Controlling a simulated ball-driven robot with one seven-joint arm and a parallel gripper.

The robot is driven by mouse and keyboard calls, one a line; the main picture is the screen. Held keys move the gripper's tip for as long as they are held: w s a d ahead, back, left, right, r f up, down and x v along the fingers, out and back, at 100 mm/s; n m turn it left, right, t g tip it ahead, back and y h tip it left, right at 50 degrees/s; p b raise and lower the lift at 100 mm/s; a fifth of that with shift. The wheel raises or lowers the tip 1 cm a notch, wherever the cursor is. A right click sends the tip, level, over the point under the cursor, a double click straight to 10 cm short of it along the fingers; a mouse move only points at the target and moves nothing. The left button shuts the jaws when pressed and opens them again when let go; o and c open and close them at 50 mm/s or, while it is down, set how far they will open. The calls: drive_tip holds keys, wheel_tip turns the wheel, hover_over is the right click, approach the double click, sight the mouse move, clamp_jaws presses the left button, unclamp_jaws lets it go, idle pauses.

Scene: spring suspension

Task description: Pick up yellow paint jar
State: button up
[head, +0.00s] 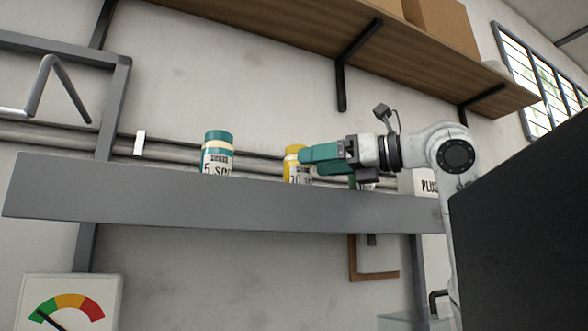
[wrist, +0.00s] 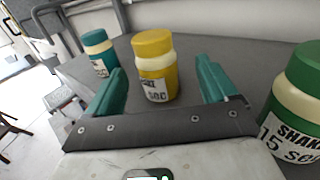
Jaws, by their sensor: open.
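The yellow paint jar (wrist: 156,68) has a yellow lid, a cream band and a white label. It stands upright on the grey shelf (wrist: 205,52). In the head view the yellow jar (head: 292,165) is partly hidden behind my gripper (head: 306,156). In the wrist view my gripper (wrist: 162,82) is open, with one teal finger to the left of the yellow jar and one to the right. The jar sits between the fingers or just beyond their tips; I cannot tell which. No finger visibly touches it.
A teal jar (wrist: 99,53) stands to the left, also seen in the head view (head: 217,153). A green-lidded jar (wrist: 296,105) stands close on the right. A wooden shelf (head: 330,52) with boxes (head: 442,25) hangs above. A dial gauge (head: 68,304) is at lower left.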

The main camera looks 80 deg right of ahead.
sight(289, 167)
drive_tip(key=shift+w+d+f+p, duration=0.15)
drive_tip(key=shift+w+p, duration=0.1)
drive_tip(key=shift+w, duration=0.9)
drive_tip(key=shift+w+d+r+p, duration=0.1)
drive_tip(key=shift+w+p, duration=0.2)
drive_tip(key=shift+w, duration=0.85)
drive_tip(key=shift+w+d+f+p, duration=0.15)
drive_tip(key=shift+w+p, duration=0.1)
drive_tip(key=shift+w, duration=0.9)
drive_tip(key=shift+r, duration=0.1)
drive_tip(key=shift+c, duration=0.2)
drive_tip(key=c, duration=1.2)
